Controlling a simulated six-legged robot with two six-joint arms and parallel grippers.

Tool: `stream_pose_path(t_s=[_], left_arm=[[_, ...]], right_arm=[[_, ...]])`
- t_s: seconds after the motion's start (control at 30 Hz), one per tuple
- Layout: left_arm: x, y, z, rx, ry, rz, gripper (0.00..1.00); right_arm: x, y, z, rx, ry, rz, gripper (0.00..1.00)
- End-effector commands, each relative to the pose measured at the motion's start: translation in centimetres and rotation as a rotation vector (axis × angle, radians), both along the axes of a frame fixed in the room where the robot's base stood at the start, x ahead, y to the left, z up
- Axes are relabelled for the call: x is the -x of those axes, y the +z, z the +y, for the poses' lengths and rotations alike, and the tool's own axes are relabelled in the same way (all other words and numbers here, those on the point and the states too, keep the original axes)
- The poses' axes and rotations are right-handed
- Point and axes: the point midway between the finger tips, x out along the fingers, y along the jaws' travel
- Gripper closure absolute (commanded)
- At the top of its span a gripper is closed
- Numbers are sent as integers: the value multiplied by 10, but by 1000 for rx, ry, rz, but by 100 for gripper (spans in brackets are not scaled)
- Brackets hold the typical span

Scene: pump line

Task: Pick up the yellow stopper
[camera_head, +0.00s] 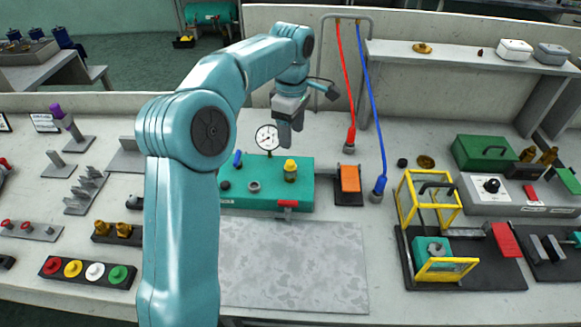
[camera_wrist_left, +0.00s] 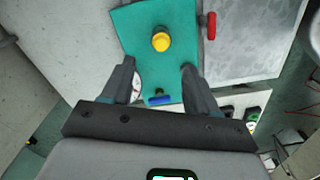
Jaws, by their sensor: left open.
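The yellow stopper (camera_head: 290,165) stands upright on the teal block (camera_head: 305,195) in the middle of the bench, seated on a brass-coloured fitting. In the left wrist view the stopper (camera_wrist_left: 160,40) shows from above, ahead of the fingers. My left gripper (camera_head: 290,138) is above the block, above and close to the stopper, fingers pointing down. In the left wrist view its two fingers (camera_wrist_left: 155,78) are spread apart with nothing between them but the block below. My right gripper is not in view.
A pressure gauge (camera_head: 267,138), a blue valve handle (camera_head: 238,158) and a red handle (camera_head: 288,203) are on or at the block. An orange switch (camera_head: 350,179) and red and blue hoses (camera_head: 366,90) stand right of it. A grey mat (camera_head: 295,265) lies clear in front.

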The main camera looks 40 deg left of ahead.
Motion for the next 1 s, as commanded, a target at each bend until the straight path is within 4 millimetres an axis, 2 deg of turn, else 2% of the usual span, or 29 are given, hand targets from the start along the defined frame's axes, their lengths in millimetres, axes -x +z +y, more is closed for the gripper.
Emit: stream_pose_path(t_s=[0.03, 0.1, 0.37, 0.6, 0.73, 0.93, 0.97, 1.0], left_arm=[[1, -14, 0, 1, 0, 4, 41], [1, -26, 0, 1, 0, 4, 41], [0, -49, 1, 1, 0, 4, 41], [-1, -87, 4, 1, 0, 4, 41], [-1, -96, 5, 1, 1, 3, 41], [-1, -97, 5, 1, 0, 2, 41], [-1, -96, 5, 1, 0, 2, 47], [-1, -96, 5, 1, 0, 2, 60]], right_arm=[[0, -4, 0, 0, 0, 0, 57], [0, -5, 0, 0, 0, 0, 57], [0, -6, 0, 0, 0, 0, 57], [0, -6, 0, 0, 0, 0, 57], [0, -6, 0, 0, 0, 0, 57], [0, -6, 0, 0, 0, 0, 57], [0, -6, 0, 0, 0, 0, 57], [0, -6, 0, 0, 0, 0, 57]])
